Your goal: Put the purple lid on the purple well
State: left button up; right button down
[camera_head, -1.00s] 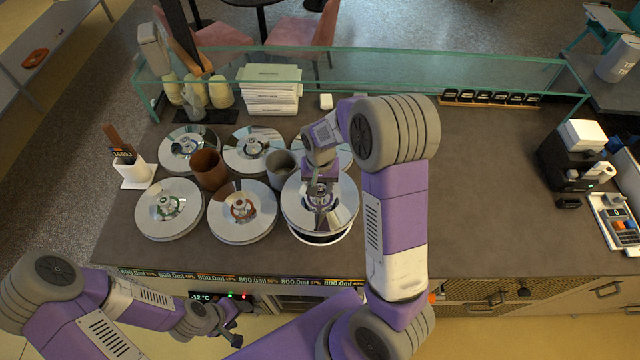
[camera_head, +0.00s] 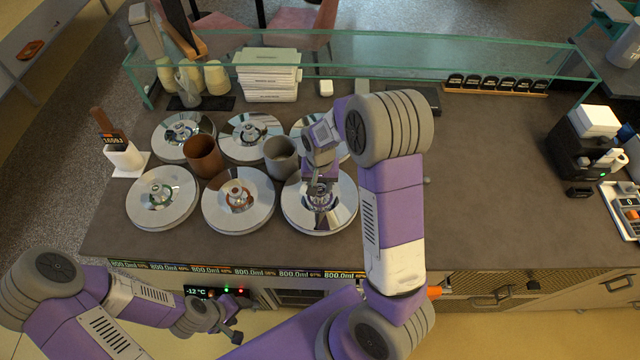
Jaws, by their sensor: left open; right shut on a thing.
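The shiny round lid (camera_head: 293,213) at the front right of the well group lies level over its well, with no visible gap at its front rim. My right gripper (camera_head: 320,200) is shut on this lid's knob from above. The gripper mostly hides the knob, so its purple colour is hard to make out. The well under the lid is covered. My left gripper (camera_head: 232,333) is open and empty, low in front of the counter, away from the lids.
Two other lids stand in the front row: a green-ringed one (camera_head: 145,208) and a red-ringed one (camera_head: 222,212). More lids lie behind. A brown cup (camera_head: 204,157) and a grey cup (camera_head: 281,158) stand between the rows. A glass guard (camera_head: 450,60) runs behind.

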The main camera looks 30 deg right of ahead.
jog(key=shift+f+b, duration=0.85)
jog(key=shift+f, duration=0.25)
dwell(0.5)
jog(key=c, duration=0.9)
grip_release()
jog(key=o, duration=0.5)
jog(key=shift+r+p, duration=3.15)
jog(key=shift+r, duration=0.95)
jog(key=shift+f, duration=0.1)
